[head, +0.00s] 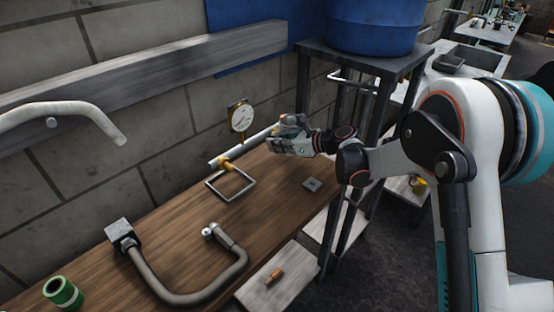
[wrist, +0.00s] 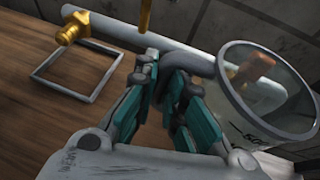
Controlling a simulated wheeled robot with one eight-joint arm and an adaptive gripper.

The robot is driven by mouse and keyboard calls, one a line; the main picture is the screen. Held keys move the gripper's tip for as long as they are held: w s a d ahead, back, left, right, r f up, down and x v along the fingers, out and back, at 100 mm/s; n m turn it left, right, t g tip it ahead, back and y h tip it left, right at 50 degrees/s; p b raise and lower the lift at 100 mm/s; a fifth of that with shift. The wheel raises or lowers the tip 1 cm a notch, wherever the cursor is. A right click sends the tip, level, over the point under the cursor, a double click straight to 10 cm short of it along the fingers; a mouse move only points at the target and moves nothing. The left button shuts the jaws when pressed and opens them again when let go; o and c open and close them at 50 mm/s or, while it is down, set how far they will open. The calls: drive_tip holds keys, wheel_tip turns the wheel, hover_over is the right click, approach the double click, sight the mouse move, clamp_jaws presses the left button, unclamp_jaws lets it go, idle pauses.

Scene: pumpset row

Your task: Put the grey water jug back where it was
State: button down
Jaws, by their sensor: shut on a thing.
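The grey jug (wrist: 236,108) shows at the right of the wrist view as a see-through vessel with a round rim and dark markings on its side. It is tilted in that picture. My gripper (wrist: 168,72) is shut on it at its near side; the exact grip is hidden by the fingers. In the head view my gripper (head: 287,136) is above the far part of the wooden bench (head: 165,225), close to the wall, and I cannot make out the jug clearly there. A thin square frame (head: 208,188) lies on the bench left of the gripper; it also shows in the wrist view (wrist: 40,77).
A blue tank (head: 372,25) stands on a metal stand at right.

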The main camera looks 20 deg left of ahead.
drive_tip(key=shift+f+b, duration=0.7)
drive_tip(key=shift+f, duration=1.75)
drive_tip(key=shift+f, duration=0.15)
drive_tip(key=c, duration=1.7)
unclamp_jaws()
drive_tip(key=shift+d+r, duration=0.2)
drive_tip(key=shift+r, duration=0.1)
drive_tip(key=p+v, duration=0.3)
drive_tip(key=v, duration=0.8)
drive_tip(key=shift+s+d+r, duration=0.1)
drive_tip(key=shift+s+d, duration=0.05)
drive_tip(key=shift+d, duration=0.15)
